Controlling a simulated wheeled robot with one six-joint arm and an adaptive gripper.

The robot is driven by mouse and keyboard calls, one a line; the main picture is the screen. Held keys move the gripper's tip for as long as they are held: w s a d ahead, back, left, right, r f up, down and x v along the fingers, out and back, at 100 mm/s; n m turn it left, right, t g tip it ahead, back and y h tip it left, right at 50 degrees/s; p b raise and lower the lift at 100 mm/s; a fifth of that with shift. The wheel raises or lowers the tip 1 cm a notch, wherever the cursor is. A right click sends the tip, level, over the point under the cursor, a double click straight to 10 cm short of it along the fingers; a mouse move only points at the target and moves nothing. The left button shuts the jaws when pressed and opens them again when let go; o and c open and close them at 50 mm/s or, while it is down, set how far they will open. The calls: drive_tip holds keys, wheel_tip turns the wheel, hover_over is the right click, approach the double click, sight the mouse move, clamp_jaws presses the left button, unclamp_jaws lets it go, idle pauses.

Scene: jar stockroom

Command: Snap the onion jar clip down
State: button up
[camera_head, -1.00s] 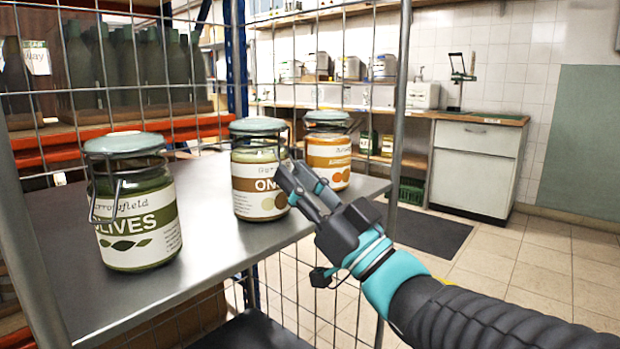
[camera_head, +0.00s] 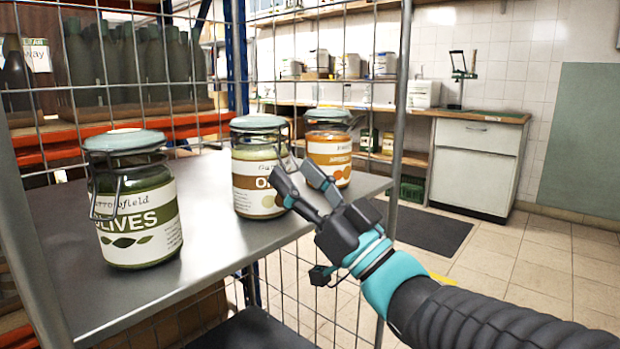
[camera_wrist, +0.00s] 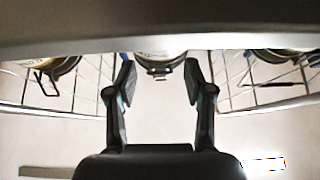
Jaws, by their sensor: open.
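My gripper (camera_head: 299,184) is open and empty, in front of the jar's right side and hiding part of the label. In the wrist view the gripper (camera_wrist: 160,85) has its fingers spread, with a jar (camera_wrist: 159,66) beyond and between them, partly cut off by a dark band.
An olives jar (camera_head: 137,205) stands left on the shelf (camera_head: 213,239), its wire clip hanging down the front. An orange-filled jar (camera_head: 329,155) stands at the right. A wire mesh side and metal post (camera_head: 399,120) flank the shelf.

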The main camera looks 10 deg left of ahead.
drive_tip(key=v, duration=1.1)
drive_tip(key=shift+s+d+f, duration=0.2)
drive_tip(key=shift+d, duration=0.1)
drive_tip(key=s+a+f+m+g+h+p, duration=0.1)
drive_tip(key=s+f+m+g+h, duration=0.35)
drive_tip(key=f, duration=0.45)
drive_tip(key=s+a+f+m+g+h+p, duration=0.1)
drive_tip(key=s+a+f+m+g+h, duration=0.3)
drive_tip(key=f, duration=0.6)
drive_tip(key=d+f+m+h+p, duration=0.2)
drive_tip(key=d+m+h+p, duration=0.15)
drive_tip(key=d+h, duration=0.8)
drive_tip(key=d+r+t+h+p, duration=0.1)
drive_tip(key=d+r+t+p, duration=0.1)
drive_tip(key=d+r+p, duration=0.3)
drive_tip(key=d+r, duration=0.3)
drive_tip(key=d, duration=0.3)
drive_tip(key=shift+w+d+r+h, duration=0.25)
drive_tip(key=shift+w+h, duration=0.05)
drive_tip(key=shift+w, duration=0.1)
